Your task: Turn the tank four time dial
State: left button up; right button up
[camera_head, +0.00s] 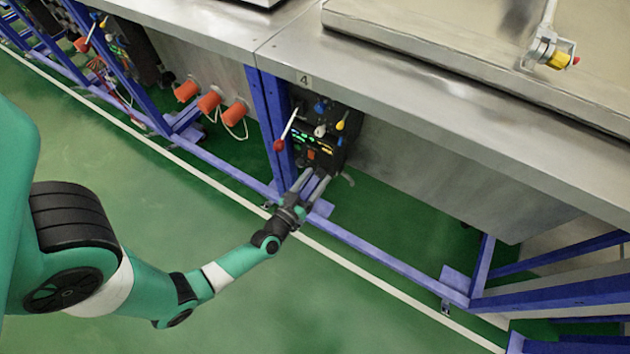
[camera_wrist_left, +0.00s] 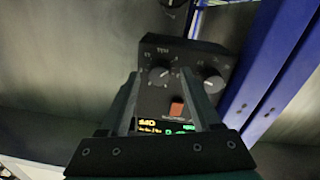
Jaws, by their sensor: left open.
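The tank four control box (camera_head: 327,128) is a black box under the steel counter, below a "4" label. In the left wrist view its panel (camera_wrist_left: 198,60) shows two round dials, one nearer the middle (camera_wrist_left: 161,77) and one to the right (camera_wrist_left: 213,84). Their lettering is too blurred to tell which is the time dial. My left gripper (camera_head: 313,178) is at the lower part of the box. Its fingers are open and empty, and in the left wrist view the gripper (camera_wrist_left: 163,80) has the middle dial between its fingertips; contact cannot be told. My right gripper is out of view.
An orange switch (camera_wrist_left: 176,107) and a lit display (camera_wrist_left: 150,124) lie on the same panel. A red-knobbed lever (camera_head: 280,145) sticks out left of the box. A blue frame post (camera_head: 270,110) stands close by, with a blue rail (camera_head: 380,255) low down.

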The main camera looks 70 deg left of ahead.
pick_arm(q)
jog(key=shift+c, duration=0.2)
grip_shut()
dwell(0.3)
